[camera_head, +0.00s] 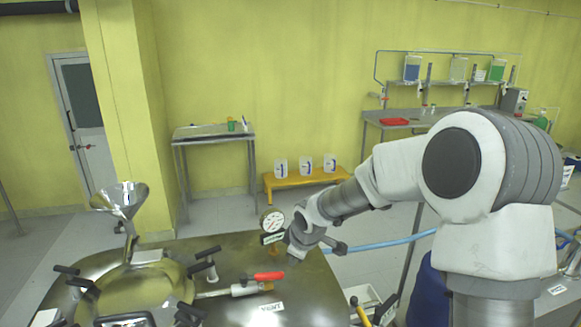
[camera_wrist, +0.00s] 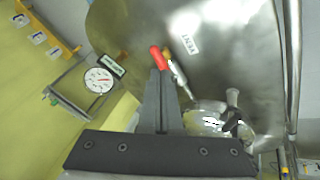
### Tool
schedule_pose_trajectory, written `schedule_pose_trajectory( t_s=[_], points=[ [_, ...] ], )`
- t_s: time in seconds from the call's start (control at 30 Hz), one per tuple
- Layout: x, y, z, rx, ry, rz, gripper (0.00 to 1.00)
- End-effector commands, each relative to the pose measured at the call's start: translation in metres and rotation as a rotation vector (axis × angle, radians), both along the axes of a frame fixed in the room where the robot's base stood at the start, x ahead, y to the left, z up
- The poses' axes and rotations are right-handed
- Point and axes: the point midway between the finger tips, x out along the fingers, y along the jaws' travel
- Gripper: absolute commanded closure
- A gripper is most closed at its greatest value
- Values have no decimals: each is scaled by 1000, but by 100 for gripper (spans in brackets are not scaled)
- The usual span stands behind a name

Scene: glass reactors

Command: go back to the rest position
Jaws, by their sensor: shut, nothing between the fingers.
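My gripper (camera_wrist: 160,78) shows in the wrist view as two dark fingers held together, with nothing between them. In that view its tips lie just below the red valve handle (camera_wrist: 158,57); I cannot tell if they touch it. In the head view my pale grey arm comes in from the right and bends down to the reactor's metal lid (camera_head: 228,256). Its end is beside the round pressure gauge (camera_head: 273,221), and the fingers cannot be made out there. The red handle (camera_head: 269,276) lies on the lid, in front of the arm's end. The gauge also shows in the wrist view (camera_wrist: 98,80).
A steel funnel (camera_head: 120,199) and several black clamp handles stand on the lid's left. A blue hose (camera_head: 385,241) runs behind my arm. A yellow bench (camera_head: 301,178) with white containers and a steel table (camera_head: 212,132) stand farther back. Open floor lies between.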

Motion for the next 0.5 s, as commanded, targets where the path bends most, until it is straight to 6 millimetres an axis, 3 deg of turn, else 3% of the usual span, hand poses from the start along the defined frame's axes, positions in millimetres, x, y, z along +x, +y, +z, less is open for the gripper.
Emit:
schedule_pose_trajectory(
  t_s=[0.2,0.5],
  points=[
    [-44,-43,59,-47,-2,-196,100],
    [-125,-94,124,-18,-8,-506,100]
  ],
)
